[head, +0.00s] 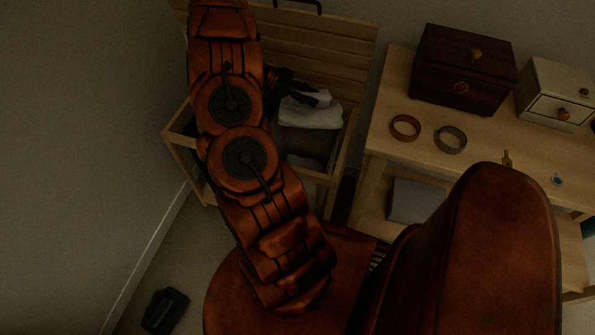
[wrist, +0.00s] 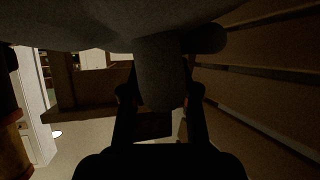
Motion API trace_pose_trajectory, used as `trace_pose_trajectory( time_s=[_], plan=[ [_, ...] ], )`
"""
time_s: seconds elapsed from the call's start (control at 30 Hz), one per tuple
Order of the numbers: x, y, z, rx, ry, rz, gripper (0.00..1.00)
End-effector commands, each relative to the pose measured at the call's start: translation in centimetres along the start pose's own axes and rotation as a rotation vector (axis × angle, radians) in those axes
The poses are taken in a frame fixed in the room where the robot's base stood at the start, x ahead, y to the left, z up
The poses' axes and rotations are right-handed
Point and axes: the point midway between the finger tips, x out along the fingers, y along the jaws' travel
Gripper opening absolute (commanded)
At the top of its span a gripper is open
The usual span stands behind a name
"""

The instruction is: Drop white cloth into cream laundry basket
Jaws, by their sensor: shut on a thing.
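The white cloth (head: 312,112) hangs from my gripper (head: 320,97) in the head view, over the open light-wood box (head: 342,165). In the wrist view the cloth (wrist: 158,75) looks grey in the dim light. It fills the top and runs down between the two dark fingers of my gripper (wrist: 160,97), which are shut on it. My arm hides part of the box's left side and interior. I cannot tell whether the cloth touches the box. I see no separate cream laundry basket; this box is the only large open container in view.
The box's slatted lid (head: 335,50) stands raised behind. A wooden table (head: 400,135) at right holds a dark drawer box (head: 462,70), a cream drawer box (head: 553,95) and two rings (head: 405,128). A dark object (head: 165,310) lies on the floor near the left wall.

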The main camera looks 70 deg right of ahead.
Motion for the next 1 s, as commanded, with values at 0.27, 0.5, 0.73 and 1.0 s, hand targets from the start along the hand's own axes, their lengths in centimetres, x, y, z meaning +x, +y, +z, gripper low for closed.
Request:
trace_pose_trajectory(
  time_s=[0.27,0.5,0.73,1.0],
  plan=[
    [0.6,0.1,2.5,-0.007,0.0,-0.011,0.0],
    [1.9,0.1,4.6,-0.008,0.002,-0.009,0.0],
    [2.3,0.1,5.3,-0.006,0.001,-0.008,0.0],
    [2.3,0.1,5.2,-0.005,0.001,-0.008,0.36]
  ],
)
